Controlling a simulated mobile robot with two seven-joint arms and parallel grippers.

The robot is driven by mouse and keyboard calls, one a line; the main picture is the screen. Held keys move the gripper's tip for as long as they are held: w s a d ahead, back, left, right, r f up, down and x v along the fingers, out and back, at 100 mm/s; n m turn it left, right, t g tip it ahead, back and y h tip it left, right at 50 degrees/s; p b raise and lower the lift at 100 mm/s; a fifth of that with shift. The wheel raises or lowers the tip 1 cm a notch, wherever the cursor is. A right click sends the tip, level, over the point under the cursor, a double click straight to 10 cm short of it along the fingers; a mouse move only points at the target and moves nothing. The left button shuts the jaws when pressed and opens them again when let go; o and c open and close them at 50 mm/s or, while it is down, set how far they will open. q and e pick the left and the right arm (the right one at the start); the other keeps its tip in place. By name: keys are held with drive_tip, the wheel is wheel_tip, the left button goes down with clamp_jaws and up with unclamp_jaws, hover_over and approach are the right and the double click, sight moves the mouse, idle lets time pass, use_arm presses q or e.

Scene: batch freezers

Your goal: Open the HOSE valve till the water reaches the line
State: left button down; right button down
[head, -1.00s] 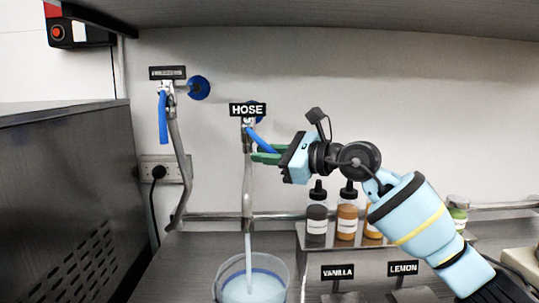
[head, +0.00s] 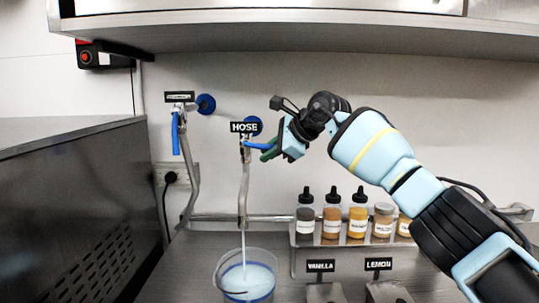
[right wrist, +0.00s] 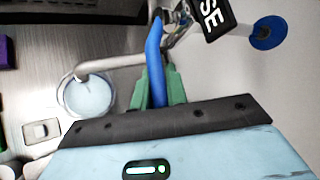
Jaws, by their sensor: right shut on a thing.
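The HOSE valve (head: 245,144) is on the wall under its black HOSE label (head: 244,127). Its blue lever (head: 257,146) points right, almost level. My right gripper (head: 269,151) has its green fingers shut on this lever; the right wrist view shows the blue lever (right wrist: 155,62) between the fingers (right wrist: 157,90). A thin stream of water (head: 243,243) falls from the grey spout pipe (head: 243,195) into a clear bucket (head: 222,275). Pale water (head: 248,279) stands in the bucket. A blue band shows on the bucket, but I cannot tell the exact level against it. My left gripper is out of view.
A second valve with a hanging blue lever (head: 175,134) is to the left. A bottle rack (head: 293,240) with several bottles stands right of the bucket. A metal cabinet (head: 75,200) fills the left side. A shelf (head: 270,38) overhangs above.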

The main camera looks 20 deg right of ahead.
drive_tip(key=shift+r+h, duration=0.35)
drive_tip(key=shift+h, duration=0.05)
idle(0.4)
drive_tip(key=c, duration=1.4)
unclamp_jaws()
drive_tip(key=v, duration=0.8)
drive_tip(key=shift+w, duration=0.1)
